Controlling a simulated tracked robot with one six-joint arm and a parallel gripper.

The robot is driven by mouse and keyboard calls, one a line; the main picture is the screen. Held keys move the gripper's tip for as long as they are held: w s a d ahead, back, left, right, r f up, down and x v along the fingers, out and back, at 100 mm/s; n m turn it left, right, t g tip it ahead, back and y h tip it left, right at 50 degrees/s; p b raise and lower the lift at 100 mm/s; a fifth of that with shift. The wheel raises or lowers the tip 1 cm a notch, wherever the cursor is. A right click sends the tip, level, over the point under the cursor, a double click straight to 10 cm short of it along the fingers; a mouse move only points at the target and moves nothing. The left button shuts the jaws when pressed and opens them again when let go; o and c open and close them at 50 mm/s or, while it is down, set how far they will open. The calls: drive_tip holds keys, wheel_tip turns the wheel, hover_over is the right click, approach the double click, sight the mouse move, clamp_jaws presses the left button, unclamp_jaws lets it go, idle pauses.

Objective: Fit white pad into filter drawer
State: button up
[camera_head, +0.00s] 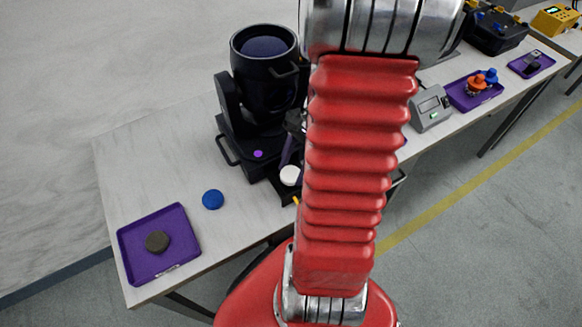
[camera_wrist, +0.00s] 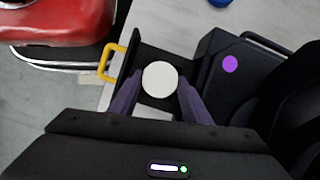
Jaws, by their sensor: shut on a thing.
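The white pad (camera_wrist: 160,79) is a round disc between the two purple fingertips of my gripper (camera_wrist: 159,84) in the wrist view. My gripper is shut on its sides. The black filter drawer (camera_wrist: 151,53) shows around the far side of the pad, with a yellow handle (camera_wrist: 112,62) at its left. In the head view the white pad (camera_head: 290,176) is at the drawer (camera_head: 280,193), at the foot of the black lamp (camera_head: 265,85). I cannot tell whether the pad touches the drawer floor or hangs just above it. My arm hides part of the drawer.
A blue disc (camera_head: 213,199) lies on the table (camera_head: 130,165). A purple tray (camera_head: 130,240) at its front left holds a dark disc (camera_head: 157,242). The lamp body stands close beside the drawer. A grey device (camera_head: 431,108) and more purple trays are at the right.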

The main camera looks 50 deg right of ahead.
drive_tip(key=o, duration=1.1)
drive_tip(key=shift+f, duration=0.1)
drive_tip(key=v, duration=1.4)
drive_tip(key=shift+s, duration=0.15)
